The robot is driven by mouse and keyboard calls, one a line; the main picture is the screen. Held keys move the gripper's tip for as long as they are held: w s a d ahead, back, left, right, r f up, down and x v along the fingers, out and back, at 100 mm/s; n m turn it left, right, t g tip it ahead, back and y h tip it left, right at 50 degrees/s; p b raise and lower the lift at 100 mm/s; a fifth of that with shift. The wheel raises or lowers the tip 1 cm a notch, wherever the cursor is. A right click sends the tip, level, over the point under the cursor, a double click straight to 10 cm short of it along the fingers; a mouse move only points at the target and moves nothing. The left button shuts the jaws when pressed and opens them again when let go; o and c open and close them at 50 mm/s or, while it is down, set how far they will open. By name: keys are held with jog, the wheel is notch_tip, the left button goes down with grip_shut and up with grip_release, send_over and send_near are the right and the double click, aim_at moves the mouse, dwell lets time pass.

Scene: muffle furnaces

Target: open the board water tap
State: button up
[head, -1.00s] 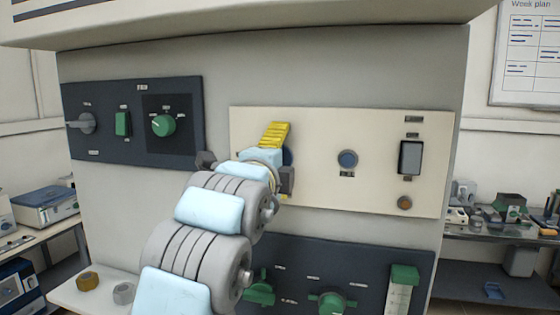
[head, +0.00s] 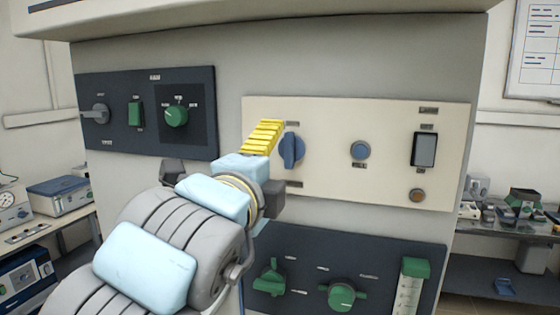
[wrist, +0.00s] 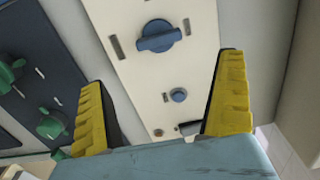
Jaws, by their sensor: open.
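The cream panel (head: 390,189) carries a blue knob (head: 291,150) with its grip upright, and a round blue button (head: 360,150) to its right. Below, a dark panel (head: 309,250) has two green tap-like handles, left (head: 270,278) and right (head: 342,294). The labels are too small to read, so I cannot tell which is the board water tap. My gripper (head: 264,137) is open and empty, just left of the blue knob; one yellow finger shows. In the wrist view the blue knob (wrist: 158,36) lies ahead between the two yellow fingers, apart from both.
A dark panel (head: 205,145) with a green knob (head: 176,116) is at the upper left. A rocker switch (head: 424,149) and a small orange-brown button (head: 416,195) are at the cream panel's right. A green-topped flow tube (head: 415,268) is lower right. Benches stand at both sides.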

jog(key=shift+s+a, duration=0.2)
jog(key=shift+s, duration=0.5)
jog(key=shift+w, duration=0.1)
